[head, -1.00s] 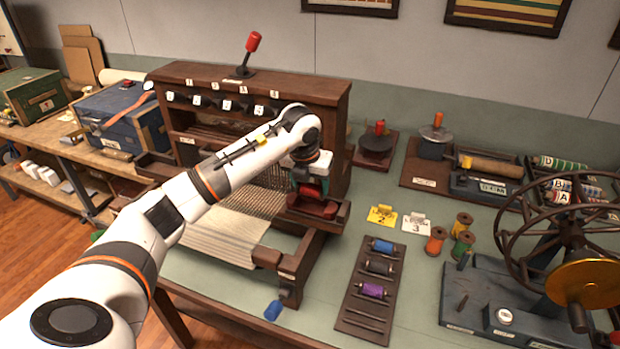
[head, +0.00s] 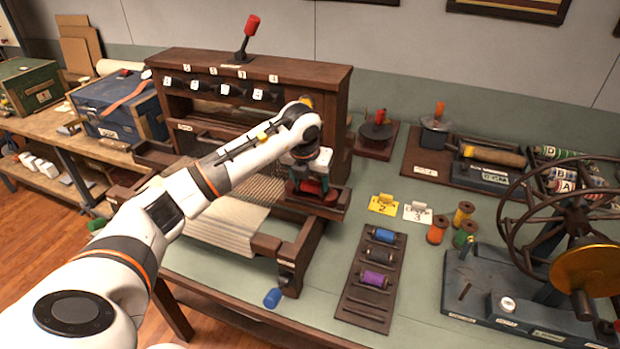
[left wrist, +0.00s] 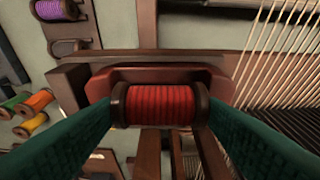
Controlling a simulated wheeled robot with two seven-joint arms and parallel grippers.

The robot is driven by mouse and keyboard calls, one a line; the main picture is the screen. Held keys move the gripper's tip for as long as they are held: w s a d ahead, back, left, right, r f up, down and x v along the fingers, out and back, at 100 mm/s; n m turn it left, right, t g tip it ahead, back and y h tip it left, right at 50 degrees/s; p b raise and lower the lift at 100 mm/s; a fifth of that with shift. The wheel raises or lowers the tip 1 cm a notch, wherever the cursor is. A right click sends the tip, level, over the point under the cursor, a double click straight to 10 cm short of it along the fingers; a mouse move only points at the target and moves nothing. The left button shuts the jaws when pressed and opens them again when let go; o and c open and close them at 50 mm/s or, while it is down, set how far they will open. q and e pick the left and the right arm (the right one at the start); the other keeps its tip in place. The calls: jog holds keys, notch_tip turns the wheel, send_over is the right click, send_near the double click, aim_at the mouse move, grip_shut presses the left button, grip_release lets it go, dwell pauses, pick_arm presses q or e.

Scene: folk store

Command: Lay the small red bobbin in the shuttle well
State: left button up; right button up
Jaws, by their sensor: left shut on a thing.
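The small red bobbin (left wrist: 160,103), wound with red thread between dark end flanges, is held between the teal fingers of my left gripper (left wrist: 160,115) in the left wrist view. The reddish-brown shuttle (left wrist: 125,73) lies directly behind and under it. In the head view my left gripper (head: 312,186) points down at the shuttle (head: 322,199) on the loom's right-hand ledge. My right gripper is not in view.
The wooden loom (head: 335,95) with its warp threads stands close beside and behind the gripper. A bobbin rack (head: 352,300) with blue and purple bobbins lies to the right. Number cards, spools (head: 437,229) and a winding wheel (head: 585,270) stand farther right.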

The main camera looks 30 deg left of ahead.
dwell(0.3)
pick_arm(q)
jog(key=shift+f+b, duration=0.25)
jog(key=shift+b, duration=0.05)
dwell(0.3)
jog(key=o, duration=1.1)
jog(key=shift+c, duration=0.2)
jog(key=b+v, duration=0.2)
jog(key=v, duration=1)
